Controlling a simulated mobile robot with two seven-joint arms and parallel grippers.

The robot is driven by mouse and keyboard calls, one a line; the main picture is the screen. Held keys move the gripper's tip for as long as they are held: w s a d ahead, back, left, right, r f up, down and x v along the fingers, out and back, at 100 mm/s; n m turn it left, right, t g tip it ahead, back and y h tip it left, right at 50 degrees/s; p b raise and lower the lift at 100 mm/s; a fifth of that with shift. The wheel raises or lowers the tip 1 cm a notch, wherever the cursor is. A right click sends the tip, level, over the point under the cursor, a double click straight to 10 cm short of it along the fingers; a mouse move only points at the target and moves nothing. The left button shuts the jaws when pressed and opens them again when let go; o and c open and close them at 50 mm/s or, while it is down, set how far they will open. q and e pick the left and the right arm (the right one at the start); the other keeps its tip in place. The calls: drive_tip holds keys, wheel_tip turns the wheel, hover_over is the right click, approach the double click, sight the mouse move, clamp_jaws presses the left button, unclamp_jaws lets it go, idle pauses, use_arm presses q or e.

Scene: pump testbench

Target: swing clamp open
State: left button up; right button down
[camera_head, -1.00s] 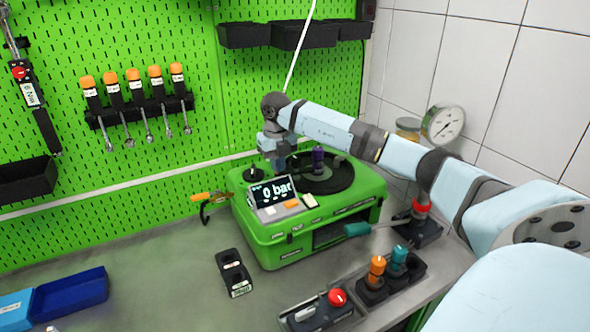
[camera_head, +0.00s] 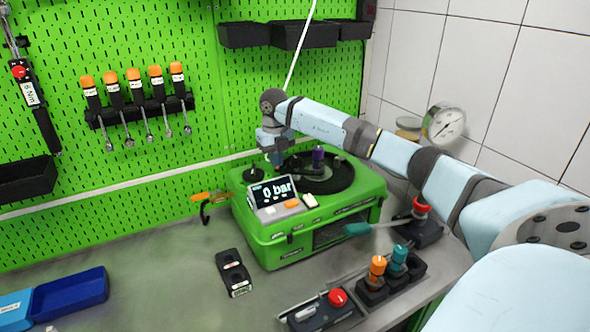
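The green pump testbench (camera_head: 290,246) stands on the bench, with a screen reading 0 bar (camera_head: 273,193) on its front. On its top are a round black plate (camera_head: 325,180) and an upright purple part (camera_head: 318,160). An orange-handled dark part (camera_head: 203,199), possibly a clamp, juts from the left side of the testbench; I cannot be sure which part is the clamp. My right gripper (camera_head: 276,160) points down over the back left of the top, close to the edge of the round plate. Its fingers are too small to tell whether they are open, shut or touching anything. My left gripper is out of view.
A black two-hole holder (camera_head: 234,272) lies in front of the testbench. A red-button box (camera_head: 338,297), orange and teal knobbed parts (camera_head: 377,266) and a gauge (camera_head: 443,124) are at the right. A blue tray (camera_head: 70,295) is at the left. The front left-middle bench is clear.

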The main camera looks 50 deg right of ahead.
drive_tip(key=shift+w+d+f, duration=0.4)
drive_tip(key=shift+d+f, duration=0.15)
drive_tip(key=shift+f, duration=0.05)
drive_tip(key=shift+d, duration=0.25)
drive_tip(key=shift+w+d, duration=0.3)
drive_tip(key=shift+d, duration=0.65)
drive_tip(key=shift+r, duration=0.15)
drive_tip(key=shift+w+a+r+p, duration=0.1)
drive_tip(key=shift+w+r+p, duration=0.1)
drive_tip(key=shift+p, duration=0.25)
